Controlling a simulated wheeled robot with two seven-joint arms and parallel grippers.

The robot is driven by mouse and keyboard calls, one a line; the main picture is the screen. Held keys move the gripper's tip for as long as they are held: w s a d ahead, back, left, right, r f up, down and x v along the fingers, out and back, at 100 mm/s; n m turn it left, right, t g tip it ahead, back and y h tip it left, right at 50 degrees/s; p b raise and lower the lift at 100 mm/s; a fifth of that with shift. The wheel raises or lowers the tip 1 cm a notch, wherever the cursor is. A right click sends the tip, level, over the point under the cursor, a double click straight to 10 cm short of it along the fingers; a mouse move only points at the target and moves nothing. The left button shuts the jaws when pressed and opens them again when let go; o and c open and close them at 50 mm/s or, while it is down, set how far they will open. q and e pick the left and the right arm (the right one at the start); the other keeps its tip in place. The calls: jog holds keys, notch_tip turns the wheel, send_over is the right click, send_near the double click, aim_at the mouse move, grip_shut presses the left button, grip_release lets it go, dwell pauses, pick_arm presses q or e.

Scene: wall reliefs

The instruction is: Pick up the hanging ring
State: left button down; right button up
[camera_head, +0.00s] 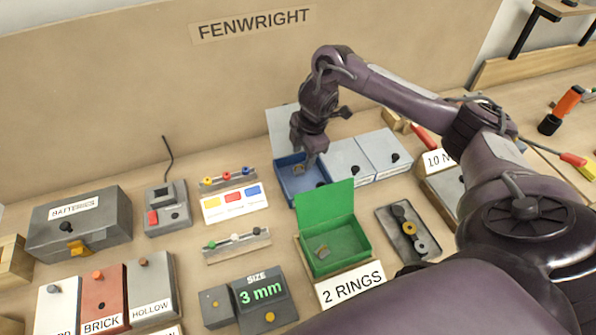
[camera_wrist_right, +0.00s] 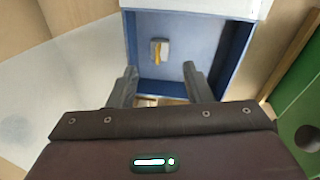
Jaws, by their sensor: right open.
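A blue open box (camera_head: 290,184) stands at the middle back of the bench, and it also shows in the right wrist view (camera_wrist_right: 232,65). Inside it is a small grey block with a yellow-orange strip (camera_wrist_right: 160,50). This may be the hanging ring seen edge-on, but I cannot tell. My right gripper (camera_wrist_right: 159,78) is open over the box, its fingers pointing in, with the block ahead between them and apart from both. In the head view my right gripper (camera_head: 308,157) partly hides the box's inside. My left gripper is not in view.
Closed pale boxes (camera_head: 349,160) adjoin the blue box's right side.

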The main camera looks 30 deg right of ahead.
aim_at(299, 172)
jog(key=f, duration=0.5)
jog(key=shift+w+a, duration=0.25)
jog(key=shift+w, duration=0.05)
jog(key=shift+c, duration=0.4)
jog(key=shift+s, duration=0.15)
grip_shut()
